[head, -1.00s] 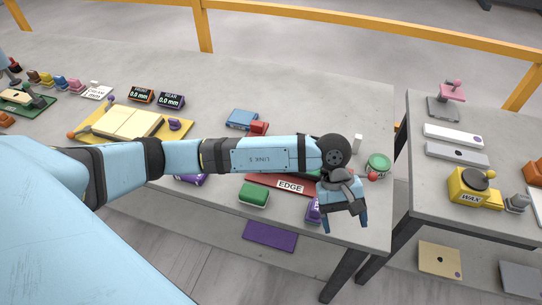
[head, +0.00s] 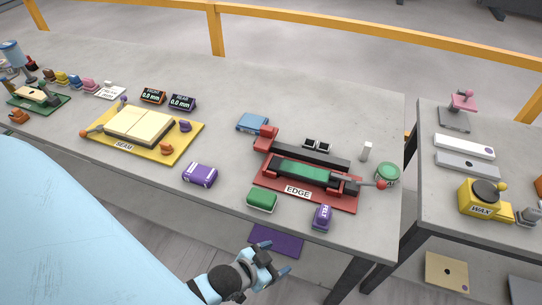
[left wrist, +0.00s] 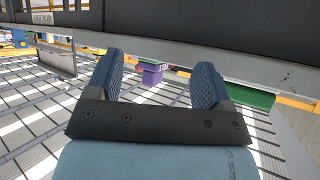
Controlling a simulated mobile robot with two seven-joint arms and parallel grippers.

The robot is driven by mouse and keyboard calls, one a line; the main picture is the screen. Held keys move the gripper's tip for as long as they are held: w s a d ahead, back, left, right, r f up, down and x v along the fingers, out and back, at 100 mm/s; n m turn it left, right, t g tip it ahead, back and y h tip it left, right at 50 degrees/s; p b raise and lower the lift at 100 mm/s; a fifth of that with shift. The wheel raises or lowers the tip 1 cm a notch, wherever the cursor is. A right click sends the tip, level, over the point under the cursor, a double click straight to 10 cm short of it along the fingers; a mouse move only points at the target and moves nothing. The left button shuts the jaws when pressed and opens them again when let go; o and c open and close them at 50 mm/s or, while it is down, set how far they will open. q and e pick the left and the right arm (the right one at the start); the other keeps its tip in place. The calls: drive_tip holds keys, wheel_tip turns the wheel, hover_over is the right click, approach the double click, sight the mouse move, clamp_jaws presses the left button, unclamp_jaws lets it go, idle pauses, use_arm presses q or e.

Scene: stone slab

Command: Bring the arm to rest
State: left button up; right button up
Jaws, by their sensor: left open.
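My left gripper (head: 277,273) is low in front of the stone-topped table (head: 330,105), below its front edge in the head view. Its jaws are open with nothing between them. In the left wrist view the two blue ridged fingers (left wrist: 158,85) stand apart, with a purple thing (left wrist: 152,75) visible some way beyond them. My left arm (head: 80,230) fills the lower left of the head view. My right gripper is not in view.
The red EDGE fixture (head: 300,192), green block (head: 262,200) and purple FELT block (head: 322,217) sit near the front edge. The yellow SEAM board (head: 185,145) is farther left. A second table (head: 440,210) with the yellow WAX unit (head: 478,205) stands at right.

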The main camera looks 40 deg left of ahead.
use_arm(q)
drive_tip(key=shift+s+a+f+n, duration=0.2)
drive_tip(key=shift+s+f+n, duration=0.2)
drive_tip(key=shift+s, duration=0.1)
drive_tip(key=r+p, duration=0.4)
drive_tip(key=shift+a+r+p, duration=0.2)
drive_tip(key=shift+p, duration=0.1)
idle(0.5)
